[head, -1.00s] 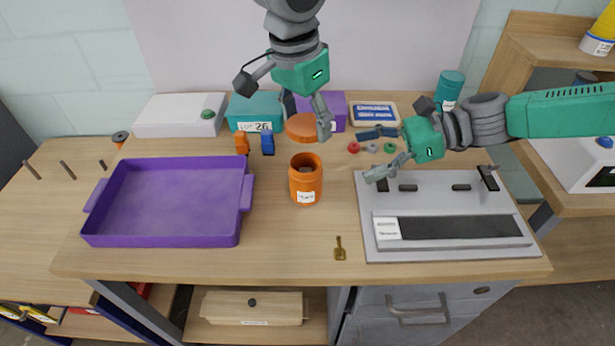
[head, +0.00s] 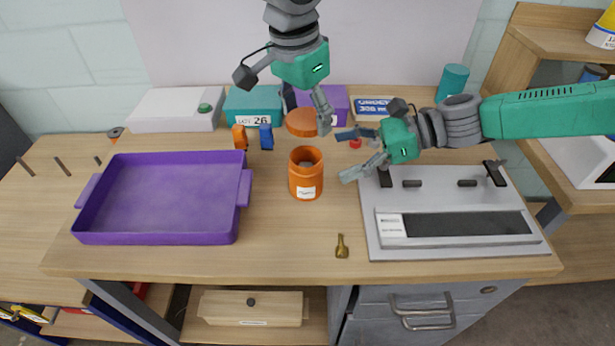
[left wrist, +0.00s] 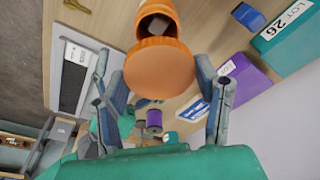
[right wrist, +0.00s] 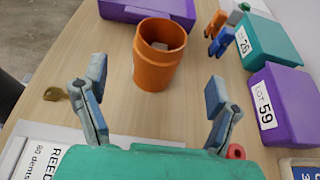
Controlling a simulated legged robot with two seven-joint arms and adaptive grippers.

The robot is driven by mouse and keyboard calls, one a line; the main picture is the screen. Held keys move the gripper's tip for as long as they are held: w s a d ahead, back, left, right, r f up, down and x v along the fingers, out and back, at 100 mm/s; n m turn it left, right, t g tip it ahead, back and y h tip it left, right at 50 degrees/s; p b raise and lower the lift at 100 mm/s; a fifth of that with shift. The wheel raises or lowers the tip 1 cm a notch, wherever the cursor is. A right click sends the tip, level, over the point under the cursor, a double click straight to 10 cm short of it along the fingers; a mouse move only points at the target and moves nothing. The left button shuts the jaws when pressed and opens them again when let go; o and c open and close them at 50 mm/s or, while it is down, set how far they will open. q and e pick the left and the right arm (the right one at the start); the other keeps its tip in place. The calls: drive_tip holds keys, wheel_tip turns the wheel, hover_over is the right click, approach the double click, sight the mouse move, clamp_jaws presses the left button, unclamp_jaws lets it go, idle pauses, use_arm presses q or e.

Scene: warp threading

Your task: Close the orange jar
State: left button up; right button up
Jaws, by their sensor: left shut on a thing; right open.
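The orange jar (head: 306,178) stands upright and uncovered on the table; a small grey thing shows inside it in the left wrist view. My left gripper (head: 303,116) is shut on the round orange lid (head: 301,123) and holds it above and slightly behind the jar's mouth. The lid fills the space between the left fingers in the left wrist view (left wrist: 160,78). My right gripper (head: 346,156) is open and empty, to the right of the jar. In the right wrist view the jar (right wrist: 157,62) stands ahead of the open fingers, untouched.
A purple tray (head: 243,195) lies left of the jar. A grey reed device (head: 455,245) lies at the right, under my right arm. Teal (head: 240,105) and purple (head: 335,107) boxes stand behind. The table before the jar is clear.

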sight(321, 161)
use_arm(q)
drive_tip(key=shift+a, duration=0.1)
use_arm(e)
drive_tip(key=x, duration=0.6)
drive_tip(key=shift+a, duration=0.15)
drive_tip(key=shift+a+f, duration=0.3)
drive_tip(key=shift+a, duration=0.3)
drive_tip(key=c, duration=1.8)
use_arm(q)
drive_tip(key=shift+f, duration=2.4)
